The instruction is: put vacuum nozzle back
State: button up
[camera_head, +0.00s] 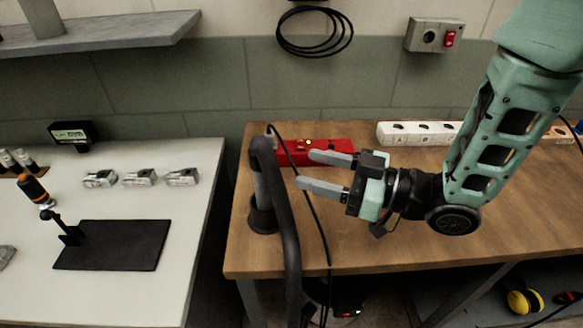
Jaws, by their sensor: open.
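The vacuum nozzle (262,180) is a grey and black tube with a black curved top. It stands upright at the left end of the wooden table, its lower end in a round black holder (263,218). A thick black hose (289,220) runs from its top down over the table's front edge. My gripper (307,170) is open and empty, its two grey fingers pointing left toward the nozzle. The fingertips appear just right of the nozzle and hose, apart from the tube. I cannot tell their exact height or depth relative to it.
A red box (325,152) lies behind my fingers, and a white power strip (420,133) lies at the back of the wooden table (400,255). A thin black cable (312,215) hangs beside the hose. A white table (180,215) with metal parts stands left across a gap.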

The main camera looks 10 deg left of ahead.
jog(key=shift+s+d, duration=0.15)
jog(key=shift+d, duration=0.55)
jog(key=w+d+f+m+t+h, duration=0.1)
jog(key=d+f+m+t+h, duration=0.15)
jog(key=d+m+h, duration=0.7)
jog(key=s+d+r+g+h, duration=0.1)
jog(key=s+d+g+h, duration=0.1)
jog(key=s, duration=0.6)
jog(key=s+d+r+g+h, duration=0.2)
jog(key=s+d+g+h, duration=0.1)
jog(key=s, duration=0.5)
jog(key=d+n+h, duration=0.1)
jog(key=h, duration=0.1)
jog(key=shift+s+d+h, duration=0.15)
jog(key=shift+d+h, duration=0.2)
